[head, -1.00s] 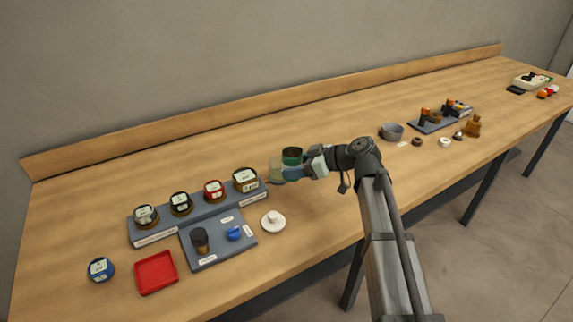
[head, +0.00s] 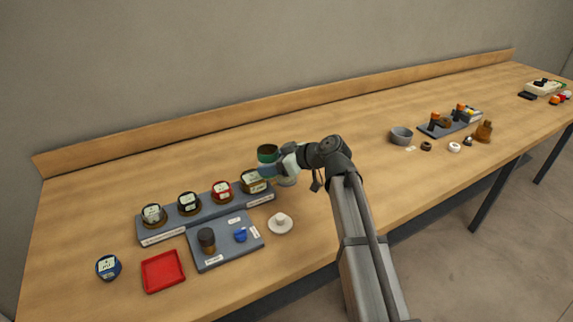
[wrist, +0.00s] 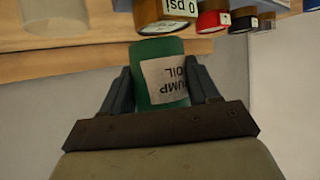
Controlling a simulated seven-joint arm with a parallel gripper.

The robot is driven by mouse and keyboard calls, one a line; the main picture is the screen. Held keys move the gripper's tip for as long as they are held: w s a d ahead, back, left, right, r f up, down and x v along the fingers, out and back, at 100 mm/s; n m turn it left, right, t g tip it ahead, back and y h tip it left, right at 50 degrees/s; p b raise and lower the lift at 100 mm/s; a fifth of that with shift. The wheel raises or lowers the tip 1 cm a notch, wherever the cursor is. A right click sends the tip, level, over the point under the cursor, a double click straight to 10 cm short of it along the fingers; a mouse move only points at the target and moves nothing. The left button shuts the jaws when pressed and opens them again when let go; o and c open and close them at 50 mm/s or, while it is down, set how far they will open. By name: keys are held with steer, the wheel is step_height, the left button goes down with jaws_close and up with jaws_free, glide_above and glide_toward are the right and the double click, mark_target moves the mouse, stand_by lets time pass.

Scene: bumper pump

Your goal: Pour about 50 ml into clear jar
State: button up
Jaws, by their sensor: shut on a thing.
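My gripper (wrist: 162,92) is shut on a green bottle (wrist: 150,55) with a white label reading "PUMP OIL"; the label looks upside down in the wrist view. In the head view the green bottle (head: 267,153) is at my gripper (head: 274,166), above the table behind the gauge rack's right end. The clear jar (wrist: 55,15) is a see-through cylinder at the upper left of the wrist view, apart from the bottle. In the head view the jar (head: 288,181) shows only partly beneath my gripper. I cannot make out any liquid level or flow.
A grey rack (head: 208,213) with several gauges stands close left of my gripper. In front are a grey tray (head: 220,258), a white dish (head: 280,223) and a red tray (head: 163,271). A grey bowl (head: 401,134) stands to the right. The table behind is clear.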

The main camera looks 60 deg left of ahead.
steer(key=shift+w+a+r+m, duration=0.1)
steer(key=shift+w+a+m, duration=0.1)
steer(key=shift+m, duration=0.1)
steer(key=shift+w+a+r+m+g, duration=0.1)
steer(key=shift+w+a+m+g, duration=0.1)
steer(key=shift+w+m+g, duration=0.2)
steer(key=shift+w+a+f+m+g+h, duration=0.2)
steer(key=shift+w+a+m+g+h, duration=0.1)
steer(key=shift+w+m+g, duration=0.25)
steer(key=shift+w+a+f+m+g+h, duration=0.15)
steer(key=shift+w+a+m+g+h, duration=0.2)
steer(key=shift+m+g, duration=0.3)
steer(key=shift+w+a+f+m+g, duration=0.15)
steer(key=shift+w+f+m+g, duration=0.3)
steer(key=shift+w+m, duration=0.15)
steer(key=shift+s, duration=0.1)
steer(key=shift+f+m+g, duration=0.35)
steer(key=shift+m+g, duration=0.1)
steer(key=shift+m, duration=0.05)
steer(key=shift+r+m+g+h, duration=0.25)
steer(key=shift+r+m+g, duration=0.15)
steer(key=shift+m, duration=0.2)
steer(key=shift+f+m+g, duration=0.35)
steer(key=shift+m+g, duration=0.05)
steer(key=shift+m, duration=0.2)
stand_by(1.5)
